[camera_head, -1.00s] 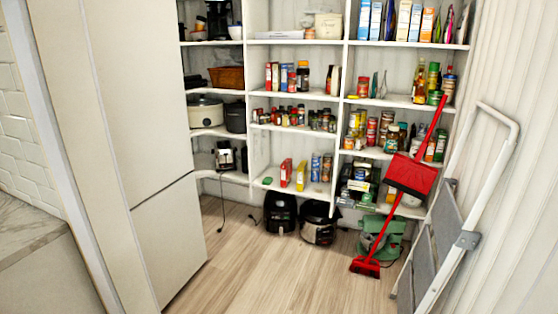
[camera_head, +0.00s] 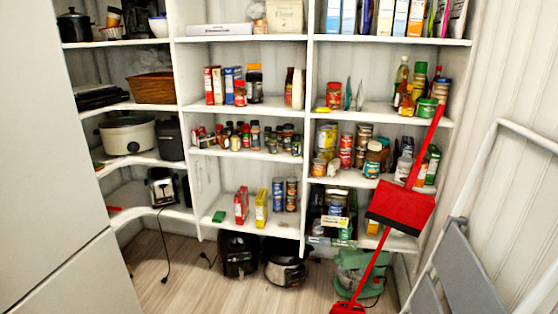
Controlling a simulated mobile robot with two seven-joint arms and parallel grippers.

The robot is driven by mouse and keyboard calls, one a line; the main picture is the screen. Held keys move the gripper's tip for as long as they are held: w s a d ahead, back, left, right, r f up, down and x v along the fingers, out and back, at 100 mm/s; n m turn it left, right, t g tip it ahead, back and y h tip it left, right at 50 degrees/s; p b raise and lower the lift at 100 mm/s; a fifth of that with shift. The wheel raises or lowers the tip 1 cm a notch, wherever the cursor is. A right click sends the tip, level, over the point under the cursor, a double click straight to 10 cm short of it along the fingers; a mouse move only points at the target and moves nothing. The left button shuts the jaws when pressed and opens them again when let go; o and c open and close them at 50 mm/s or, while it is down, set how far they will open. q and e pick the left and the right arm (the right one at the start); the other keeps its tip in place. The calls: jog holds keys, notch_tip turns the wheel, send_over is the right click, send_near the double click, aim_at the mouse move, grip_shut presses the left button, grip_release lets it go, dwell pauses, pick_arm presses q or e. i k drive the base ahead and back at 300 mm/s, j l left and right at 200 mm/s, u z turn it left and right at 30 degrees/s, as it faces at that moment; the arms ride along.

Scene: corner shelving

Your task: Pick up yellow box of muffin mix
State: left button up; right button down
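The yellow box of muffin mix (camera_head: 262,208) stands upright on the lower shelf (camera_head: 228,223) of the middle shelving section. A red box (camera_head: 241,206) stands just to its left. Blue cans (camera_head: 278,194) stand just to its right and slightly behind. Small print on the yellow box is too small to read. Neither of my grippers shows in the head view.
A red broom and dustpan (camera_head: 401,207) lean in front of the right shelves. A folding step ladder (camera_head: 468,267) stands at the right. Black cookers (camera_head: 285,264) sit on the floor below the shelf. A tall white cabinet (camera_head: 45,190) fills the left. Floor (camera_head: 190,285) in front is clear.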

aim_at(262, 199)
jog(key=i+l+u, duration=0.2)
jog(key=i, duration=1.25)
jog(key=j, duration=0.1)
